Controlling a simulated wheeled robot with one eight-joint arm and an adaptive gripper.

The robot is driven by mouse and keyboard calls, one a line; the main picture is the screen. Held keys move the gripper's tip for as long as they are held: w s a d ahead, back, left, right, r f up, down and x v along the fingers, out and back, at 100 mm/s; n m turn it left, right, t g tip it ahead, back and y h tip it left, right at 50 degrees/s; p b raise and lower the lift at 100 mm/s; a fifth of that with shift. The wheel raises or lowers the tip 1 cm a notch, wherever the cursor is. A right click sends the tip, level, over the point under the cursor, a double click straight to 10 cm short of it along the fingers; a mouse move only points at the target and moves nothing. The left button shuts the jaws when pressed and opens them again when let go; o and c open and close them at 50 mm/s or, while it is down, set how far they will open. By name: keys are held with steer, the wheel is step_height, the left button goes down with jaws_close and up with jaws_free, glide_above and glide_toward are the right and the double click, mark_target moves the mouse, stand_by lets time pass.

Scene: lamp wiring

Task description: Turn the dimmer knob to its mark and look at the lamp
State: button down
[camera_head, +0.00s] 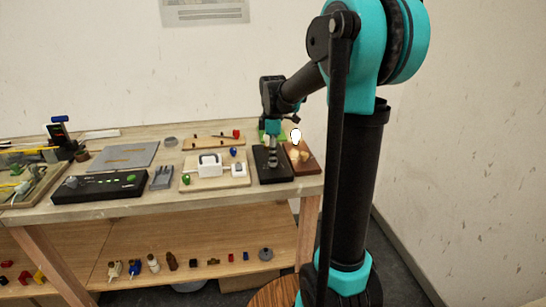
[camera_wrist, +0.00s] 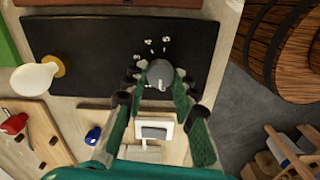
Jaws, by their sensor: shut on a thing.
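The grey dimmer knob (camera_wrist: 160,72) stands on a black board (camera_wrist: 80,45) in the wrist view. Small white marks (camera_wrist: 165,44) lie on the board just above the knob in that picture. My gripper (camera_wrist: 163,82) is shut on the knob, with a finger on either side. In the head view my gripper (camera_head: 272,158) points down over the black board (camera_head: 270,177), hiding the knob. A bright white bulb (camera_head: 296,134) stands at the brown wooden base (camera_head: 306,166) to the right. A pale bulb (camera_wrist: 34,77) shows at the board's left end in the wrist view.
A pale board with a white switch box (camera_head: 210,163) lies left of the black board. A red-handled tool (camera_wrist: 14,124) and a blue cap (camera_wrist: 93,134) lie nearby. A black control strip (camera_head: 90,188) is further left. The lower shelf (camera_head: 205,276) holds several small parts.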

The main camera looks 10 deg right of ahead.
steer(key=shift+n, duration=1)
steer(key=c, duration=1.2)
jaws_free()
step_height(320, 180, up, 12)
steer(key=shift+s, duration=0.1)
